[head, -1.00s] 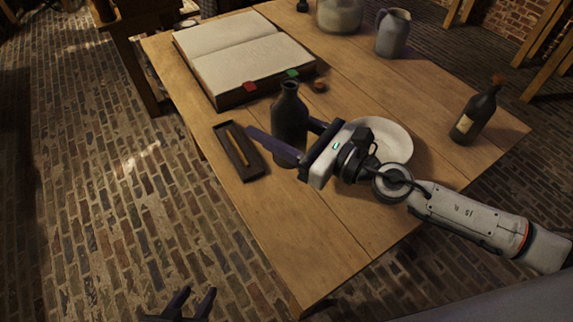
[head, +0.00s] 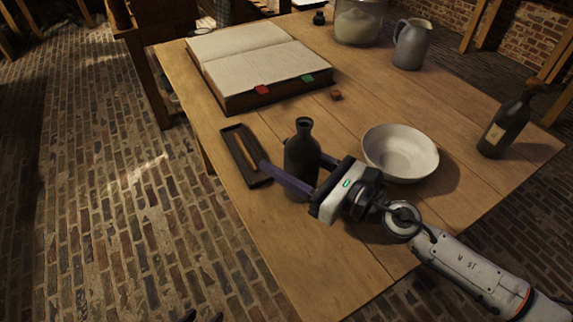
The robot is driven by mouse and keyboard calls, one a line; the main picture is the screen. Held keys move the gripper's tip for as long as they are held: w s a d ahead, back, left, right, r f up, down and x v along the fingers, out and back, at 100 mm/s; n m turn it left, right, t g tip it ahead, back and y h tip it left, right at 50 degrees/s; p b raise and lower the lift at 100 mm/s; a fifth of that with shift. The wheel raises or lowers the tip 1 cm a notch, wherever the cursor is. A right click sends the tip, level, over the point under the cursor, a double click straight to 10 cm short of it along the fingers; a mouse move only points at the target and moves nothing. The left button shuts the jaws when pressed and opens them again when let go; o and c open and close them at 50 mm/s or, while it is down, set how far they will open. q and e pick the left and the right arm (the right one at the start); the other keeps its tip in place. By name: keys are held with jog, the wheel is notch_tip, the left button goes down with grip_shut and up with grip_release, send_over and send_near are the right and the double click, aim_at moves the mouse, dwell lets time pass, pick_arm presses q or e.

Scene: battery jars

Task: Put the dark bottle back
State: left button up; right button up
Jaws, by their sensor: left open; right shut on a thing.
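A dark, matte bottle (head: 302,161) with a short neck is upright between the fingers of my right gripper (head: 300,178). The gripper is shut on its body. I cannot tell whether its base touches the table. A second dark bottle (head: 508,126), with a pale label and a reddish-brown top, stands at the right edge of the table. Only the fingertips of my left gripper (head: 203,316) show at the bottom edge. They are apart and empty, away from the table.
A narrow dark tray (head: 262,181) with a thin brown stick lies just left of the held bottle. A white bowl (head: 400,153) stands to the right. Behind are an open book (head: 250,62), a small reddish-brown lump (head: 336,95), a grey jug (head: 411,44) and a glass jar (head: 358,22). The table's front is bare.

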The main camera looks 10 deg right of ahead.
jog(key=shift+r, duration=0.2)
jog(key=shift+f, duration=0.25)
jog(key=o, duration=1.4)
jog(key=shift+c, duration=0.2)
